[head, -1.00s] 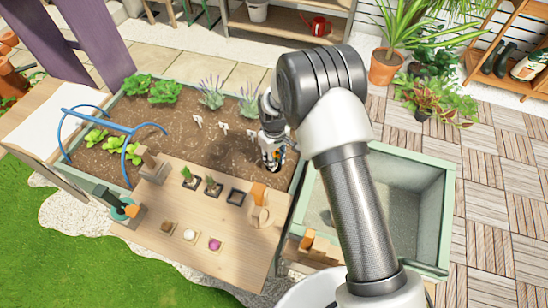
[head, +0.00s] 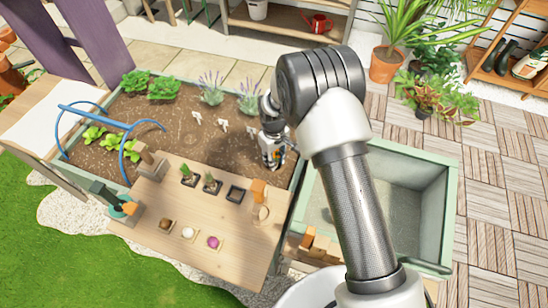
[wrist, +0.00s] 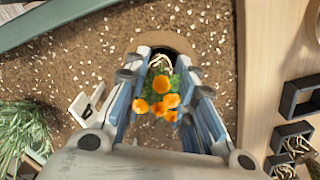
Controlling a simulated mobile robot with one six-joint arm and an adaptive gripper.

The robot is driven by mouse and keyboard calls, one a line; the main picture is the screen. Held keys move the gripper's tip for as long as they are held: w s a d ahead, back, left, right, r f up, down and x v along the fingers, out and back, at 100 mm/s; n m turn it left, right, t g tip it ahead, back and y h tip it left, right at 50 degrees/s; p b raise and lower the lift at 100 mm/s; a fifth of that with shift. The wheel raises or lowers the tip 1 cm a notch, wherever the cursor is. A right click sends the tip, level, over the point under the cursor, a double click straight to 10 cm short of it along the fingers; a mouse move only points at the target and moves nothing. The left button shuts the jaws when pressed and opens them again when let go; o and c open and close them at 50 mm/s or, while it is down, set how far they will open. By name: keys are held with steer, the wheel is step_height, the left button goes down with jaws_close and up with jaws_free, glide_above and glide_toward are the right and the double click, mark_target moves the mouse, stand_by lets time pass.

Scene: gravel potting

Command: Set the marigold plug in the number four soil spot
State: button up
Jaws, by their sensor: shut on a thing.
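The marigold plug (wrist: 162,86), with several orange blooms and green leaves, is between the fingers of my gripper (wrist: 162,98) in the wrist view. The gripper is shut on it. A dark round hole (wrist: 168,42) in the soil shows just past the plug. Whether the plug's base is in it or above it I cannot tell. In the head view my gripper (head: 272,160) points down at the right end of the soil bed (head: 185,132). My arm hides part of that end. White markers (head: 224,125) stand in a row in the soil; their numbers are unreadable. One marker (wrist: 88,100) is left of the gripper in the wrist view.
Lavender (head: 212,90) and leafy green plants (head: 165,85) stand at the bed's back. A wooden table (head: 215,255) in front holds small dark trays (head: 235,193), some with plants. A blue hooped frame (head: 110,122) spans the left side. A green-rimmed bin (head: 425,262) stands at right.

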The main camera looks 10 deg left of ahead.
steer(key=shift+f, duration=0.15)
steer(key=o, duration=0.7)
steer(key=shift+o, duration=0.3)
steer(key=o, duration=0.5)
stand_by(0.4)
steer(key=shift+r+p, duration=2.7)
steer(key=shift+r, duration=1.85)
